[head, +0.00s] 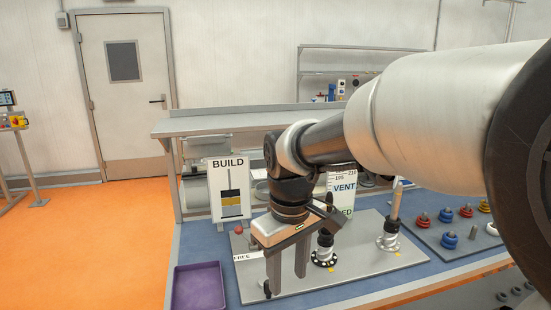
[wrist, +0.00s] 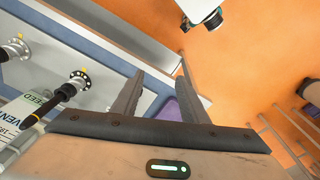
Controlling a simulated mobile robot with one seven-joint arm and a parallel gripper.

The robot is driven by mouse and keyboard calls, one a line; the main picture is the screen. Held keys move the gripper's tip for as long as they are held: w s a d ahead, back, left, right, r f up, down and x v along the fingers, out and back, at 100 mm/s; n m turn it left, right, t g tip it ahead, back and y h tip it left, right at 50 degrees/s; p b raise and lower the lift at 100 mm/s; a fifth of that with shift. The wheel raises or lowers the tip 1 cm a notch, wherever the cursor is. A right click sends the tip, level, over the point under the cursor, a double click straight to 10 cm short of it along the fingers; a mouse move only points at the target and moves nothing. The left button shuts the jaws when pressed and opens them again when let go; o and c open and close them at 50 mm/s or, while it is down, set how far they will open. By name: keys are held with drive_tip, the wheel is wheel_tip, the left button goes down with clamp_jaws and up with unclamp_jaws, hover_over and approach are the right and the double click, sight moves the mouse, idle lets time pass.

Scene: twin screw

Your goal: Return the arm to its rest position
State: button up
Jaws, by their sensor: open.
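My gripper (head: 288,268) hangs from my arm over the front left part of a grey plate on the blue bench, its two fingers pointing down. In the wrist view my gripper (wrist: 158,97) has its fingers spread apart with nothing between them. My arm stretches in from the right of the head view and hides part of the bench and the shelf behind. Whether the fingertips touch the plate cannot be told.
Two upright posts on flanged bases, one dark (head: 325,245) and one tan-topped (head: 389,235), stand on the grey plate (head: 360,275). A purple tray (head: 199,287) lies left, a BUILD sign (head: 230,188) behind. Red and blue knobbed parts (head: 449,240) sit right. Orange floor is open at left.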

drive_tip(key=s+d+r+m+t+p, duration=0.3)
drive_tip(key=s+d+r+m, duration=0.4)
drive_tip(key=s+d, duration=0.4)
drive_tip(key=shift+s+d+r+t, duration=0.25)
drive_tip(key=shift+s+t, duration=0.45)
drive_tip(key=shift+s, duration=0.35)
